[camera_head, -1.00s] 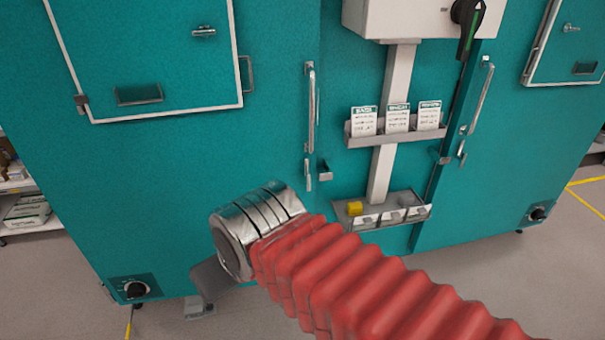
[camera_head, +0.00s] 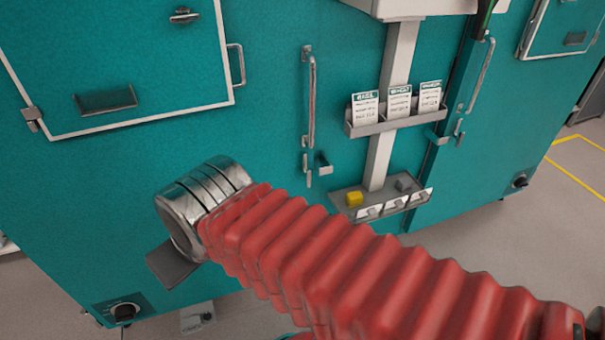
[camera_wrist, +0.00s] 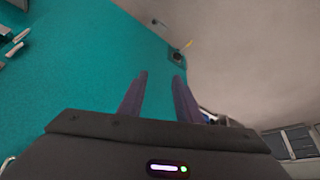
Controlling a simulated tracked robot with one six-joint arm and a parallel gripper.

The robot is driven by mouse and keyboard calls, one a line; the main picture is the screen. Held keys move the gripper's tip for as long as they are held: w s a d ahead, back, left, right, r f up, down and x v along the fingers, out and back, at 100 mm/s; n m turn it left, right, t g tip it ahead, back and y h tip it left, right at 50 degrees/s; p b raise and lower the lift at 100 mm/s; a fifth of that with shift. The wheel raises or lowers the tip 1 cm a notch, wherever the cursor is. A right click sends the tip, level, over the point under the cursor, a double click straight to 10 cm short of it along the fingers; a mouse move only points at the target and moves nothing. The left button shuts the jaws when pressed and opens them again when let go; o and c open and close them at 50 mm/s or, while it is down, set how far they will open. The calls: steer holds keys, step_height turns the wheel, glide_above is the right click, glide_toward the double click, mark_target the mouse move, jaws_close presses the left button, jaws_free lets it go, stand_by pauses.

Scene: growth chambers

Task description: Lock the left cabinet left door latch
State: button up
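The teal left cabinet (camera_head: 265,130) fills much of the head view. Its long vertical door handle (camera_head: 311,100) is at the middle. A small metal latch lever (camera_head: 307,168) hangs roughly vertical below the handle. A grey catch block (camera_head: 323,164) sits just right of the lever, apparently apart from it. My gripper is mostly hidden behind my red-sleeved arm in the head view, low and left of the latch. In the wrist view my gripper (camera_wrist: 160,76) has two dark fingers spread apart with nothing between them. I cannot make out the latch in the wrist view.
A second handle (camera_head: 481,75) is farther right. A black knob (camera_head: 124,312) is low left. Floor with yellow lines (camera_head: 575,178) is open at right.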

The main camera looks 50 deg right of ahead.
steer(key=shift+o, duration=0.5)
steer(key=w+d+f+m+t+h, duration=0.1)
steer(key=w+d+f+h, duration=0.15)
steer(key=w+d, duration=0.45)
steer(key=w+d+f+t+h, duration=0.15)
steer(key=w+d+f, duration=0.25)
steer(key=d, duration=0.7)
steer(key=w+d+f+m+t+h, duration=0.15)
steer(key=w+d+f, duration=0.3)
steer(key=d, duration=0.55)
steer(key=s+d+f+t, duration=0.2)
steer(key=d+f+t, duration=0.1)
steer(key=d+f, duration=0.55)
steer(key=s+d+f+m+t+h, duration=0.1)
steer(key=s+d+f+m+h, duration=0.1)
steer(key=s, duration=0.4)
steer(key=s+d+f+m+t+h, duration=0.1)
steer(key=s+d+f, duration=0.1)
steer(key=s, duration=0.4)
steer(key=shift+d+m+t+h, duration=0.35)
steer(key=shift+d+t, duration=0.05)
steer(key=shift+d, duration=0.45)
steer(key=shift+w+d+f, duration=0.1)
steer(key=shift+w, duration=0.1)
